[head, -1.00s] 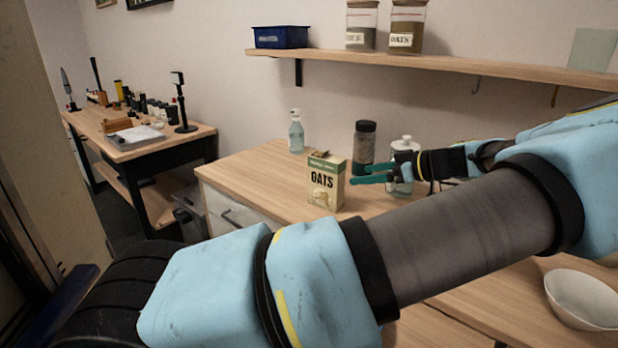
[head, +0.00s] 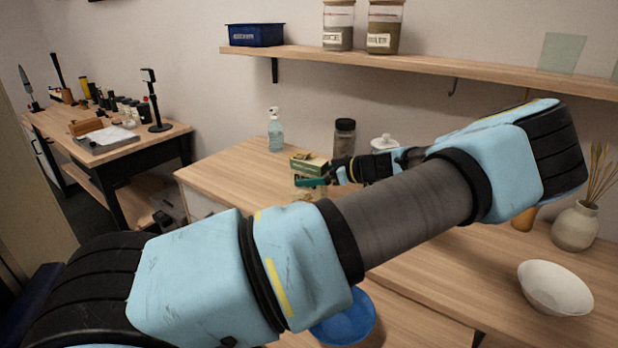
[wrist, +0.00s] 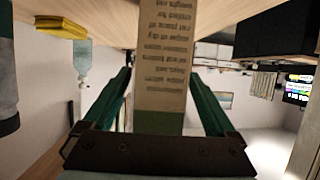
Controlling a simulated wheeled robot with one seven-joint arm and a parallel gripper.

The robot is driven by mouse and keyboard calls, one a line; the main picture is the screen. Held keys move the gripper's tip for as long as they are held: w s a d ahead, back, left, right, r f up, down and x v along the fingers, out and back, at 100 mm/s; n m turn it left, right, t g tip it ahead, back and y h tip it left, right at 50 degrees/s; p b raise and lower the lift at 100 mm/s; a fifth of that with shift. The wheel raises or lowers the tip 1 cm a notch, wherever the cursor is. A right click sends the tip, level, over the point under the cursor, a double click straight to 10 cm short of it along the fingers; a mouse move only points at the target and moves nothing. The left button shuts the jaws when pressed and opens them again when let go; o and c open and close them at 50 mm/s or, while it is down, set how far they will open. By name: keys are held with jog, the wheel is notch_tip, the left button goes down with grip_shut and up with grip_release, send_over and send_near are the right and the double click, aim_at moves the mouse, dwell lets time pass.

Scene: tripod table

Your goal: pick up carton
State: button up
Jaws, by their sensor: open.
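The carton (head: 309,163), a cream and green oats box, stands upright on the wooden counter; my arm and gripper cover much of its front in the head view. My gripper (head: 311,182) is at the carton, its teal fingers level with the box's body. In the wrist view, which is upside down, the carton's printed narrow side (wrist: 163,55) lies between the two fingers of my gripper (wrist: 163,78). A gap shows on each side of it. The jaws are open, not closed on the box.
A soap bottle (head: 276,132) stands behind the carton. A dark-lidded jar (head: 344,140) and a white-lidded jar (head: 384,144) stand close by on the right. A white bowl (head: 555,288) and a vase (head: 576,226) stand farther right. A shelf (head: 420,68) runs above.

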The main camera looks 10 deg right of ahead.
jog(key=shift+w+a+f, duration=0.3)
jog(key=shift+w+a, duration=0.05)
jog(key=shift+a, duration=0.05)
grip_shut()
dwell(0.5)
